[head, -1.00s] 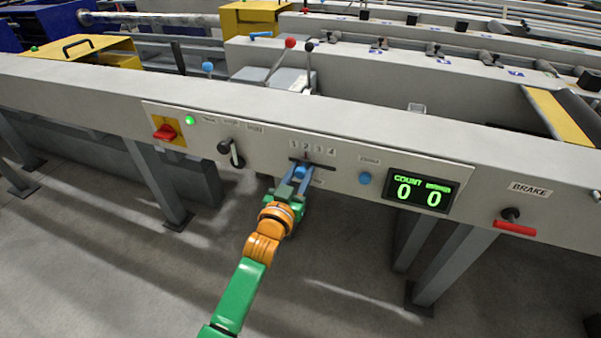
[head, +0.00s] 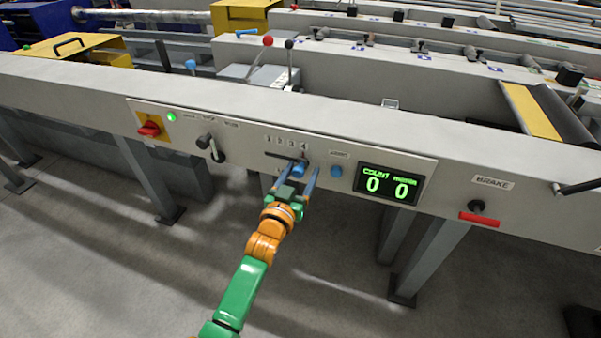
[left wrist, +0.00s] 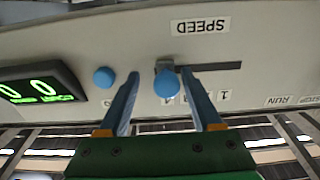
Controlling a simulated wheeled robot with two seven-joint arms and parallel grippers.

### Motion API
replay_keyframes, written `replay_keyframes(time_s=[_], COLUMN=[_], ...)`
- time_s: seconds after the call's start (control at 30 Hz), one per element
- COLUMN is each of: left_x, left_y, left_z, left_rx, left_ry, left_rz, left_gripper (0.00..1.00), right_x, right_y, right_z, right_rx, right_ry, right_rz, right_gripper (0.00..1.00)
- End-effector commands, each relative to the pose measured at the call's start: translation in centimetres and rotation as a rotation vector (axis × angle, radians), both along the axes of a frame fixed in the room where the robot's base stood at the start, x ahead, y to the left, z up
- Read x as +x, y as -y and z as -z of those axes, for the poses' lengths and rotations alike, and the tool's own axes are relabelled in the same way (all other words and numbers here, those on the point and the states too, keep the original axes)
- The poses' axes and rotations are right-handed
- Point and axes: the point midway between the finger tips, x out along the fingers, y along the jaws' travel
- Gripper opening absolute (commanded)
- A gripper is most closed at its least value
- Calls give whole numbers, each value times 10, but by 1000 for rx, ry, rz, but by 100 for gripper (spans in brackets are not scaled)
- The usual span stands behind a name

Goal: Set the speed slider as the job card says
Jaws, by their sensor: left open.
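The speed slider's blue knob (head: 298,167) stands at the 4 end of its dark slot (head: 278,155), under the printed numbers 1 to 4. The left wrist view shows the knob (left wrist: 166,84) upside down, at the slot end by the 4, with the SPEED label (left wrist: 200,26) beyond. My left gripper (head: 299,177) is open, one finger on each side of the knob. The job card is not visible. My right gripper is not in view.
Left are a black-knobbed lever (head: 207,143) and a red switch (head: 149,129). Floor before the panel is clear.

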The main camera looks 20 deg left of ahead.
Motion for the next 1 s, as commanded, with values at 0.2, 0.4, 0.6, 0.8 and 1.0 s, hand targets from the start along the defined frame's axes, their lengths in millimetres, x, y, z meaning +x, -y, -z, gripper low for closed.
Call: replay_keyframes(time_s=[0.2,0.4,0.6,0.8,1.0], left_x=[-9,-45,-69,-71,-71], left_y=[-1,-1,-1,-1,-1], left_z=[-1,-2,-1,0,0], left_rx=[1,0,0,0,0], left_ry=[-1,-2,-1,0,0], left_rz=[-1,1,2,2,2], left_gripper=[66,66,66,66,66], right_x=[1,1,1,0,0], right_y=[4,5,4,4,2], right_z=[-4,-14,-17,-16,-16], right_rx=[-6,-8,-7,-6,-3], right_ry=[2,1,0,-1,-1], right_rz=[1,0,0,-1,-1], right_gripper=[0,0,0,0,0])
